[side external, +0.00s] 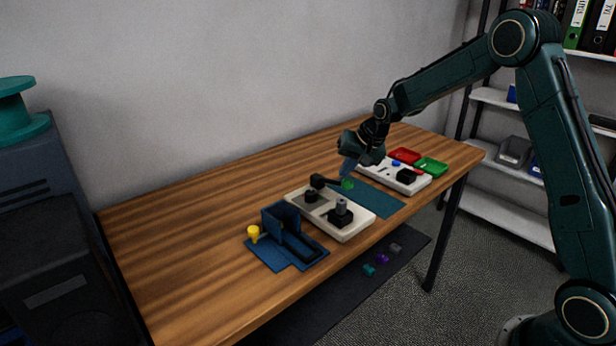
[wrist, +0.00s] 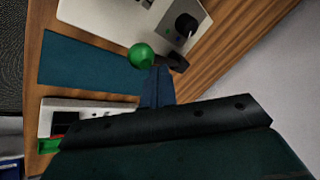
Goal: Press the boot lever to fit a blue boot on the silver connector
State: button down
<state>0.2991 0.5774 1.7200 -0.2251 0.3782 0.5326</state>
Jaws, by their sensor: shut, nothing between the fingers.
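The boot lever is a dark arm (side external: 325,181) with a green ball knob (side external: 347,184), pivoted on a black post on a cream base (side external: 357,228). In the wrist view the green knob (wrist: 140,56) is just beyond and left of the fingertips, with the dark lever arm (wrist: 174,61) beside them. My gripper (side external: 345,174) is shut and empty, pointing down right by the knob; whether it touches is unclear. Its blue fingers (wrist: 157,72) show together in the wrist view. A grey cylinder (side external: 341,204), possibly the silver connector, stands upright on a black block. I cannot make out a blue boot.
A blue fixture (side external: 285,252) with a yellow knob (side external: 253,233) stands at the near left. A teal mat (side external: 382,199) lies right of the cream base. Behind it are a white control box (side external: 400,178), a red tray (side external: 405,155) and a green tray (side external: 431,166). The table's left is clear.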

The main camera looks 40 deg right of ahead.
jog(key=shift+w+r, duration=0.15)
jog(key=shift+r, duration=0.5)
jog(key=shift+w+r, duration=0.1)
jog(key=shift+r, duration=0.05)
jog(key=r, duration=0.2)
jog(key=w+r, duration=0.1)
jog(key=r, duration=0.1)
jog(key=shift+w+r, duration=0.2)
jog(key=shift+r, duration=0.05)
dwell(0.8)
